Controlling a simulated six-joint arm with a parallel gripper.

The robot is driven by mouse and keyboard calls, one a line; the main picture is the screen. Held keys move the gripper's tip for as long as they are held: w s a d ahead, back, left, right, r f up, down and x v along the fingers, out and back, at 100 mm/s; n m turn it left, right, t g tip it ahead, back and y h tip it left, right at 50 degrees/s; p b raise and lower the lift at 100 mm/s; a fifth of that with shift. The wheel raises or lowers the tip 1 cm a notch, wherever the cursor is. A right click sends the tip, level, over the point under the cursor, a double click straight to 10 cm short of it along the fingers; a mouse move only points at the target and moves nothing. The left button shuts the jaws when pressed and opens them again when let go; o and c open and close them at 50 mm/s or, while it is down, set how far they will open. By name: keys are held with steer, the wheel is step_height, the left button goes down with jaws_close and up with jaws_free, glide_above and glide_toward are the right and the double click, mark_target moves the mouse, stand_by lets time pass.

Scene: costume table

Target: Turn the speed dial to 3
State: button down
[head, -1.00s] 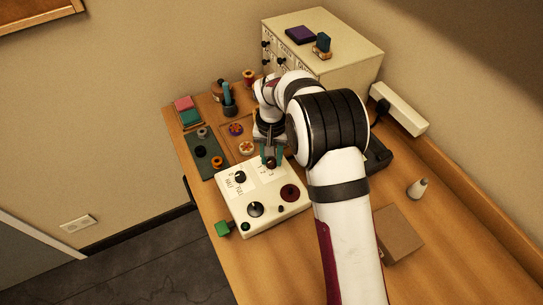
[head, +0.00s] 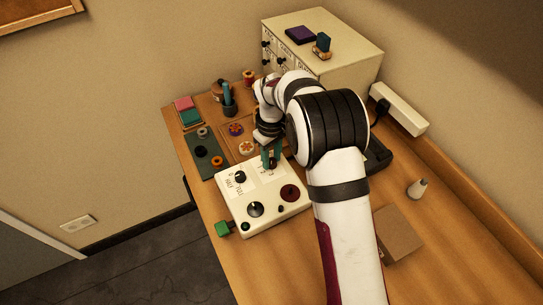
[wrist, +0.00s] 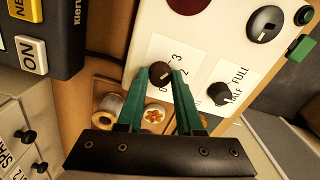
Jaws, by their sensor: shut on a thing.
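The speed dial (wrist: 160,73) is a small dark round knob on the white control box (head: 268,211). In the wrist view, printed figures, including a 2 and a 3, stand beside it. My gripper (wrist: 159,80) has green fingers, and their tips are shut on the dial from both sides. I cannot tell for sure which figure the dial's mark points at.
A second black knob (wrist: 219,94), marked HALF and FULL, sits close beside the gripped one. The box also bears a dark red button (head: 290,193) and a larger black knob (head: 255,209). A green block (head: 222,229) is at its near left corner. A drawer cabinet (head: 335,45) stands behind.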

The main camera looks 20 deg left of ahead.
mark_target(272, 161)
steer(key=shift+n, duration=0.6)
steer(key=c, duration=0.6)
jaws_free()
steer(key=shift+o, duration=0.2)
step_height(272, 161, up, 16)
steer(key=shift+f, duration=0.1)
